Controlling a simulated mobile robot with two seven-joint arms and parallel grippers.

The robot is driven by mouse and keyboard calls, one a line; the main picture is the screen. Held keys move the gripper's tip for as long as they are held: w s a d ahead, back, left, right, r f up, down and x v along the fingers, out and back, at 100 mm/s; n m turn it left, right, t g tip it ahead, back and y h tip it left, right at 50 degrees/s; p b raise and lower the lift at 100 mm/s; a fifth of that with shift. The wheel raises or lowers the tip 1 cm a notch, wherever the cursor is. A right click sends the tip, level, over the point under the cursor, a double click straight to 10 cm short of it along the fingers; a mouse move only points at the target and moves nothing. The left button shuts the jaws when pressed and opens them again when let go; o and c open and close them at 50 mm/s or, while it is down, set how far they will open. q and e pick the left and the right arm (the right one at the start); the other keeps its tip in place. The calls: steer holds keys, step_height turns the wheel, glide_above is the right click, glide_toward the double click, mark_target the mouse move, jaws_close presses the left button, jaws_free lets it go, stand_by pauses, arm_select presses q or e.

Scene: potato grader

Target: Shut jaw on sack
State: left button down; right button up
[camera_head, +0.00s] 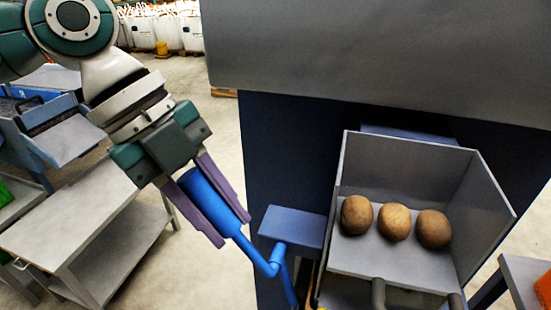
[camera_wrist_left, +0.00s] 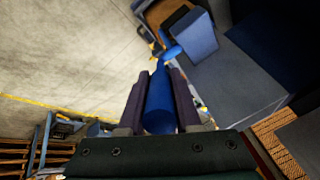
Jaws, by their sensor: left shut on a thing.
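My left gripper (camera_head: 232,231) comes in from the upper left, and its purple fingers lie on either side of a blue lever handle (camera_head: 207,196). The gripper is shut on this handle. The lever's thinner rod runs down and right to a bend, beside a blue block (camera_head: 292,227) on the machine. In the left wrist view the handle (camera_wrist_left: 160,108) lies lengthwise between the two fingers (camera_wrist_left: 159,76). I cannot make out a jaw or a sack at the lever; the lever's lower end is cut off by the frame edge. My right gripper is out of view.
A grey tray (camera_head: 400,160) holding three potatoes (camera_head: 394,222) sits right of the lever, under the machine's large grey panel (camera_head: 380,55). A grey cart (camera_head: 75,240) stands left. White sacks (camera_head: 190,30) stand far back. Bare floor lies between cart and machine.

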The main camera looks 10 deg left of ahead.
arm_select(q)
steer(key=shift+a+f+h+b, duration=0.45)
steer(key=shift+h+b, duration=0.25)
steer(key=shift+b, duration=0.25)
steer(key=shift+a+f, duration=0.1)
steer(key=shift+a, duration=0.05)
steer(key=c, duration=0.6)
jaws_free()
steer(key=b+v, duration=0.2)
steer(key=v, duration=0.8)
